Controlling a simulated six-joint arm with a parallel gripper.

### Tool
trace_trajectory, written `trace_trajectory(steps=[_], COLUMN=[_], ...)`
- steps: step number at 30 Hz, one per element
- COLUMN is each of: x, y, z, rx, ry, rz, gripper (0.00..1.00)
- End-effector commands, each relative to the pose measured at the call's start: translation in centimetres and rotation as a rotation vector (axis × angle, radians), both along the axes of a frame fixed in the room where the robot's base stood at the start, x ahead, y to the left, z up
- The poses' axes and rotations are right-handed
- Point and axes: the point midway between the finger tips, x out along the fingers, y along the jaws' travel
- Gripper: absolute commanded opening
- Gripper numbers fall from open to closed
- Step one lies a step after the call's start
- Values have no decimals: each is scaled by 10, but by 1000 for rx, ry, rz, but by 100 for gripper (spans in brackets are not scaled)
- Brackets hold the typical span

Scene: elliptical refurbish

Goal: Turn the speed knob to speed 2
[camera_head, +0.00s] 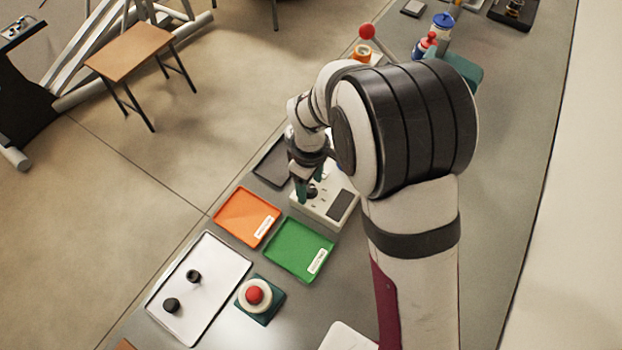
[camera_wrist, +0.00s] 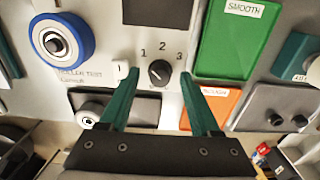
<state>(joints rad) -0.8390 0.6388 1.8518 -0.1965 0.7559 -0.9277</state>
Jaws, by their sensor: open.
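The speed knob (camera_wrist: 158,72) is a small dark dial on a pale control box (camera_wrist: 112,50), with the printed numbers 1, 2 and 3 in an arc beside it. A light pointer mark on the knob is too small to read with certainty. My gripper (camera_wrist: 159,76) is open, with one green finger on each side of the knob and visible gaps between. In the head view my gripper (camera_head: 305,186) points down over the control box (camera_head: 328,212), partly hiding the knob (camera_head: 313,192).
A green tray (camera_head: 297,250) and an orange tray (camera_head: 243,216) lie close to the box. A white tray (camera_head: 205,315) holds two dark knobs. A red button (camera_head: 254,295) is beside it.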

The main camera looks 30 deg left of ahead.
Motion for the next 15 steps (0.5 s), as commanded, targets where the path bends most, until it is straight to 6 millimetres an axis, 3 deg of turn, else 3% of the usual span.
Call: trace_trajectory(steps=[2,12,15], x=[0,0,0], y=[0,0,0], z=[0,0,0], rx=[0,0,0], ry=[0,0,0], rz=[0,0,0], gripper=[62,1,0])
